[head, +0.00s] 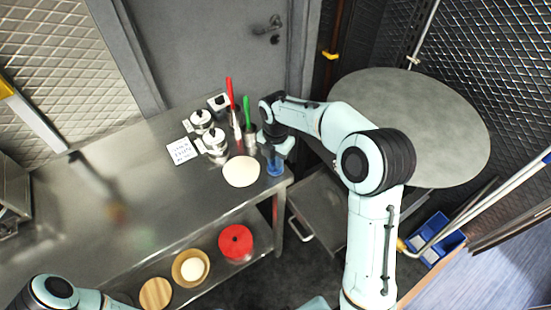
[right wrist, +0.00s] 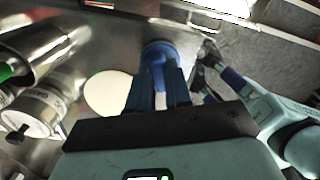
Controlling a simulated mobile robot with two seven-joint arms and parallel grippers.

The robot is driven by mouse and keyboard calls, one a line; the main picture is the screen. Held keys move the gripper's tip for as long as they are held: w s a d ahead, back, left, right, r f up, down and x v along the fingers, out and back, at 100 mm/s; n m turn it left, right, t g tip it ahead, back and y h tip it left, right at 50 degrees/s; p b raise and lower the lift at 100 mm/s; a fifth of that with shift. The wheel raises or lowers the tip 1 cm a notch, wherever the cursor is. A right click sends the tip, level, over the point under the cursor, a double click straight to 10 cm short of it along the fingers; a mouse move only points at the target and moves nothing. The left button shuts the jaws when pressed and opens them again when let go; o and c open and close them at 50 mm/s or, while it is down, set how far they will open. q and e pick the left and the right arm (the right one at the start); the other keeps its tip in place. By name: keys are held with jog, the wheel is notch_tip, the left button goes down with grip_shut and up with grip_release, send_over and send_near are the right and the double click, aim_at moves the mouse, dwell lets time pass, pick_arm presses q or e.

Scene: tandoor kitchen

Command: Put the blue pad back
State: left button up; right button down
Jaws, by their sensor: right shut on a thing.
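The blue pad (head: 276,168) is at the right end of the steel counter (head: 130,210), near its front corner, beneath my right gripper (head: 274,150). In the right wrist view the blue pad (right wrist: 157,48) shows a rounded blue top between the tips of my right gripper (right wrist: 160,82), which is shut on it. I cannot tell whether the pad touches the counter. My left arm shows at the bottom left of the head view, but its gripper is out of view.
A pale flat disc (head: 241,171) lies just left of the pad. Metal canisters (head: 214,142), a red-handled tool (head: 230,95) and a green-handled tool (head: 246,111) stand behind it. A large round grey top (head: 430,115) is at right. The counter's left half is mostly clear.

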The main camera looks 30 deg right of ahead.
jog(key=c, duration=1.1)
grip_release()
jog(key=shift+f, duration=0.1)
jog(key=shift+o, duration=0.2)
pick_arm(q)
jog(key=shift+w+r+p, duration=0.85)
jog(key=shift+w+r, duration=0.35)
pick_arm(e)
notch_tip(320, 180, up, 12)
jog(key=shift+r, duration=0.2)
